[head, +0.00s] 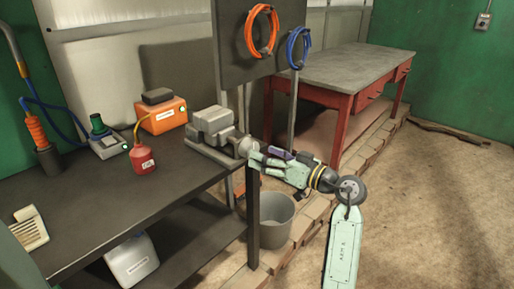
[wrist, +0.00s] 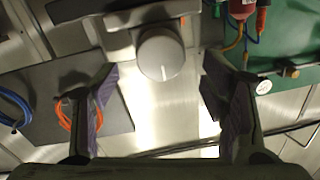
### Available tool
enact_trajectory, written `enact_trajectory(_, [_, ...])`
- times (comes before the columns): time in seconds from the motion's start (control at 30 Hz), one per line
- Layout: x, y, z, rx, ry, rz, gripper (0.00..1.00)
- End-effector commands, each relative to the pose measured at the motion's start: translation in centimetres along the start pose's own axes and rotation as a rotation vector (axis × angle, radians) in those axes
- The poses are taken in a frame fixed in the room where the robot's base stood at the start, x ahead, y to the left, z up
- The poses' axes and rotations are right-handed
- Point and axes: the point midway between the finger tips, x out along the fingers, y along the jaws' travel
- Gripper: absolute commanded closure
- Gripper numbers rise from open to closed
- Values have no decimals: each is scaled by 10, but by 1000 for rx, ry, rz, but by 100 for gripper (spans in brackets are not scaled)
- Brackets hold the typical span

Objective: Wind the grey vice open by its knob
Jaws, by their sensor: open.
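The grey vice (head: 208,124) is on the right end of the dark workbench in the head view. Its round knob (head: 246,147) faces my arm. In the wrist view the pale grey knob (wrist: 161,54) is near the top centre, with part of the vice (wrist: 150,14) above it. My gripper (wrist: 160,82) is open, with a finger on each side of the knob in the picture and a visible gap to both. In the head view my gripper (head: 260,160) is close to the knob; its fingertips partly hide each other, and I cannot tell the exact depth.
The workbench (head: 90,195) also holds an orange box (head: 161,116), a red bottle (head: 142,159) and a small grey device (head: 107,146). A grey bucket (head: 275,221) stands below my arm. A red table (head: 350,68) is behind. The floor at right is mostly clear.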

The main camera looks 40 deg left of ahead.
Motion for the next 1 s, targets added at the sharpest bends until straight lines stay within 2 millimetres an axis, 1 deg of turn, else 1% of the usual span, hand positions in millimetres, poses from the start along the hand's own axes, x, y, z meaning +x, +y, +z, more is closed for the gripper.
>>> enact_trajectory(0.03, [10,-2,-2,1,0,-4,34])
enact_trajectory(0.1, [21,-1,-2,1,0,-3,34])
enact_trajectory(0.23, [34,-1,-1,0,1,-2,34])
enact_trajectory(0.4, [41,0,-1,-1,2,0,34])
enact_trajectory(0.63, [41,0,-1,-1,2,0,34])
enact_trajectory(1.0, [41,0,0,-1,2,0,59])
